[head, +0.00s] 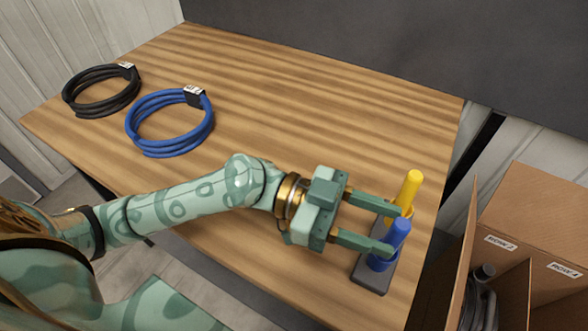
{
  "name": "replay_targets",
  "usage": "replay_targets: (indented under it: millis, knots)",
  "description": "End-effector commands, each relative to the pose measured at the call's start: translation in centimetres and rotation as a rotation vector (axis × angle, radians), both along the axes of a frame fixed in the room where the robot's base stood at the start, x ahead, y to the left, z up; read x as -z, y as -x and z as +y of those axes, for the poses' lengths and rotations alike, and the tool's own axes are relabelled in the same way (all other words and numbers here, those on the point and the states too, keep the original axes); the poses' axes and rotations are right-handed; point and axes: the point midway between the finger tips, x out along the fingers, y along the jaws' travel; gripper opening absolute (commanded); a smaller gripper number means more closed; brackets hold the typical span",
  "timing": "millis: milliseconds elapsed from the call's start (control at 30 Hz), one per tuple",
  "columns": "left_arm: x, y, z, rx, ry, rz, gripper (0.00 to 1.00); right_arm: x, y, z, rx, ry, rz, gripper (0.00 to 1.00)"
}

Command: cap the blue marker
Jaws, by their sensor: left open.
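The blue marker (397,233) stands tilted slightly to the right, with its lower end at a wider blue collar (379,263) on a dark grey block (369,281). I cannot tell whether that collar is its cap. A yellow marker (410,187) stands just behind it, also with a wider yellow part low down. My left gripper (395,230) is open, its fingers pointing right. One finger reaches toward the yellow marker, the other overlaps the blue marker's lower part. Contact cannot be told. My right gripper is not in view.
The wooden table (300,90) has a blue cable coil (138,113) and a black cable coil (68,97) at the left. Cardboard boxes (540,215) with labels stand beyond the table's right edge, one holding a grey coiled item. The table's middle and back are clear.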

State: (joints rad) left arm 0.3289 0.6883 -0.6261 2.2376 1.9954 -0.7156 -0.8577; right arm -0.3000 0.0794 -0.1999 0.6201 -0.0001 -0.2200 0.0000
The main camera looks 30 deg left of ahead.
Motion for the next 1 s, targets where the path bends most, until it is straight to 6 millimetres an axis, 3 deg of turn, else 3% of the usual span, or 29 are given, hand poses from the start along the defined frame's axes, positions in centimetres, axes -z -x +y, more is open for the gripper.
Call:
replay_targets:
  millis: [300,600,767,1000]
  knots:
    - [0.7,1.0,7.5,-0.001,-0.007,0.008,0.46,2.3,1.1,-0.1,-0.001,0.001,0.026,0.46]
    - [0.0,1.8,13.8,0.000,-0.002,0.004,0.46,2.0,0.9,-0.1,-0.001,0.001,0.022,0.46]
    - [0.0,1.9,15.2,0.001,-0.001,0.001,0.46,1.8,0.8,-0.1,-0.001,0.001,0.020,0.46]
    - [0.0,2.0,15.5,0.002,-0.001,0.000,0.46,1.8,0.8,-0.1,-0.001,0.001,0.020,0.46]
